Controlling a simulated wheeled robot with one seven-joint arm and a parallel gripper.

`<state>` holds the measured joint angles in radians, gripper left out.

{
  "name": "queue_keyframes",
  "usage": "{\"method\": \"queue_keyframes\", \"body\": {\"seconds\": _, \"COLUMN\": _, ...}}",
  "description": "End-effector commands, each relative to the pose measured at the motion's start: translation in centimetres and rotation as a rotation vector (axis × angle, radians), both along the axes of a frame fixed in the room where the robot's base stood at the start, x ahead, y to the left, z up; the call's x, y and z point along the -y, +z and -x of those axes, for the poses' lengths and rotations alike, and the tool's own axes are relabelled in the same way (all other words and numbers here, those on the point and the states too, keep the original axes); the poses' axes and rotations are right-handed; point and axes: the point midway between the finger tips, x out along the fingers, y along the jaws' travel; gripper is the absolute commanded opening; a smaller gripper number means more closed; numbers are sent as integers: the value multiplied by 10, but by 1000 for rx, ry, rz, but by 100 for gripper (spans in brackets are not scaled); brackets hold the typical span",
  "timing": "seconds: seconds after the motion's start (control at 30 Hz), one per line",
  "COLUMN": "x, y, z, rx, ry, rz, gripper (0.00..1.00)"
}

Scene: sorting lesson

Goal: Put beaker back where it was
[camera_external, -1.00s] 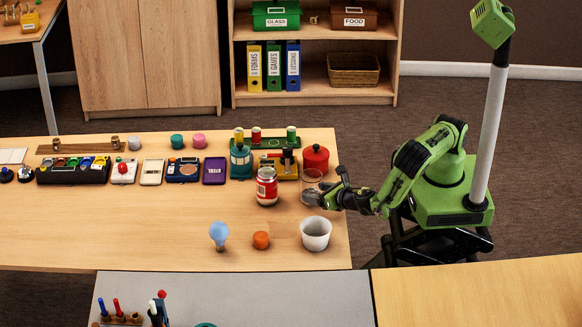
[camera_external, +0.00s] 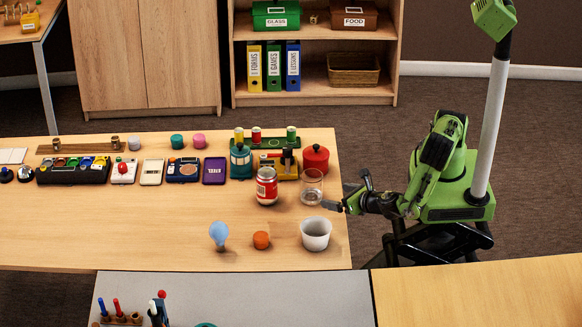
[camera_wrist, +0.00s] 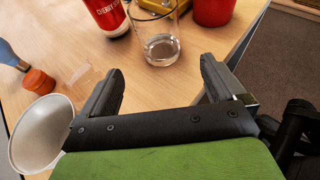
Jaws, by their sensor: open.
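The clear glass beaker (camera_external: 311,187) stands upright on the wooden table near its right edge, just right of the red can. In the wrist view the beaker (camera_wrist: 160,42) stands beyond my fingers, apart from them, with a little clear liquid or a thick base at its bottom. My gripper (camera_external: 340,200) is at the table's right edge, to the right of the beaker. In the wrist view my gripper (camera_wrist: 160,85) is open, with nothing between the two fingers.
The red can (camera_external: 267,186) stands left of the beaker, and a red pot (camera_external: 315,158) behind it. A white cup (camera_external: 315,234), an orange object (camera_external: 261,240) and a blue bulb-shaped object (camera_external: 219,235) stand in front. The table's left front is clear.

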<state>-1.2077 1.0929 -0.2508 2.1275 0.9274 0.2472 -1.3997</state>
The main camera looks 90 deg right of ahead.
Motion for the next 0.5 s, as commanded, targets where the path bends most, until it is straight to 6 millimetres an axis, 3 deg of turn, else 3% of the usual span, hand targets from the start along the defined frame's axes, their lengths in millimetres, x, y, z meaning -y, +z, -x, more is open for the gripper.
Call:
{"method": "queue_keyframes", "body": {"seconds": 0.23, "x": -19, "y": 11, "z": 19, "rx": 0, "ry": -1, "rz": 0, "gripper": 96}}
{"method": "queue_keyframes", "body": {"seconds": 0.4, "x": -18, "y": 12, "z": 19, "rx": 1, "ry": -11, "rz": -11, "gripper": 96}}
{"method": "queue_keyframes", "body": {"seconds": 0.5, "x": -6, "y": 21, "z": 18, "rx": 14, "ry": -114, "rz": -121, "gripper": 96}}
